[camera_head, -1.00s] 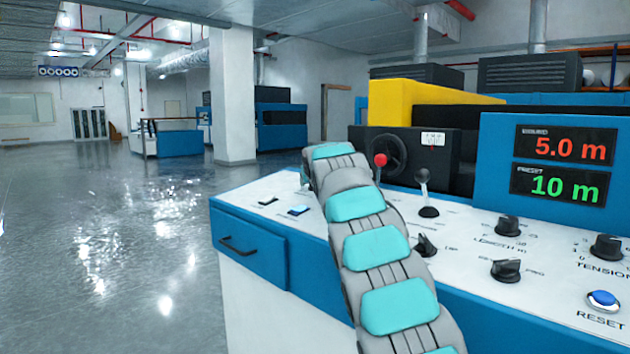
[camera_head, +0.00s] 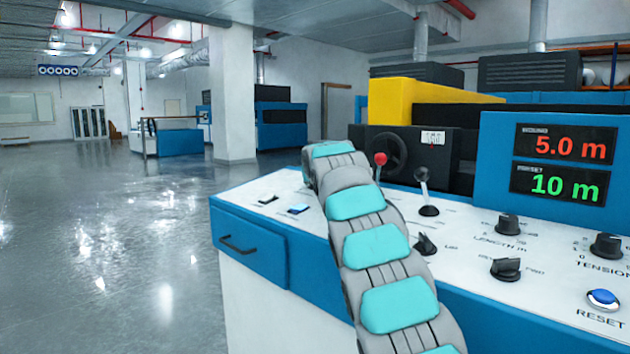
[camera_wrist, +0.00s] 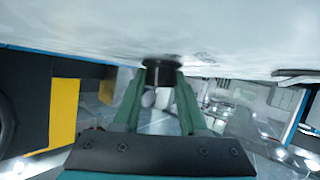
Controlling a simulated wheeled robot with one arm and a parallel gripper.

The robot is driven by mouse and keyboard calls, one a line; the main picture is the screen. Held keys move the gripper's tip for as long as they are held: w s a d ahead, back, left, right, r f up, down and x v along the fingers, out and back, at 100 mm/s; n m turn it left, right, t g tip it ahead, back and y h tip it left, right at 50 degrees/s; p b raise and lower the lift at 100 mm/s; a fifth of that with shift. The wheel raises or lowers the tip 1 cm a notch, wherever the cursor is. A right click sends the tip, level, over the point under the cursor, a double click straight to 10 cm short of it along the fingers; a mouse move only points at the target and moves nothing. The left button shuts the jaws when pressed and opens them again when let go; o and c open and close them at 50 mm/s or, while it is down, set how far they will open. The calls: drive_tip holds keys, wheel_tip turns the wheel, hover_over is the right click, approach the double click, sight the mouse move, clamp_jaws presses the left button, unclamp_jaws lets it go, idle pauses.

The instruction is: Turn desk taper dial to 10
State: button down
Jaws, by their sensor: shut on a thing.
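In the wrist view my gripper (camera_wrist: 160,72) has its two green fingers closed on a dark round dial (camera_wrist: 161,63), which sticks out from the pale desk top (camera_wrist: 100,45), seen upside down. Its label and pointer cannot be read, so its setting does not show. In the head view my arm crosses the white control desk and hides my gripper and the held dial. The display panel (camera_head: 552,161) reads 5.0 m in red and PRESET 10 m in green.
Other black knobs (camera_head: 507,225), including the tension knob (camera_head: 607,246), sit right of my arm. A blue reset button (camera_head: 603,299), a black-handled lever (camera_head: 424,192) and a red-knobbed lever (camera_head: 380,160) stand close by. Open floor (camera_head: 100,240) lies left.

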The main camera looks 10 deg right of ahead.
drive_tip(key=shift+f+n+y+b, duration=0.1)
drive_tip(key=shift+n+y+b, duration=0.2)
drive_tip(key=shift+y, duration=0.1)
drive_tip(key=shift+n+y, duration=0.5)
drive_tip(key=shift+c, duration=2.2)
unclamp_jaws()
drive_tip(key=shift+s, duration=0.1)
drive_tip(key=shift+s+r+b, duration=0.3)
drive_tip(key=shift+s+b, duration=0.2)
drive_tip(key=shift+s, duration=0.1)
drive_tip(key=shift+b+v, duration=0.65)
drive_tip(key=shift+v, duration=2.55)
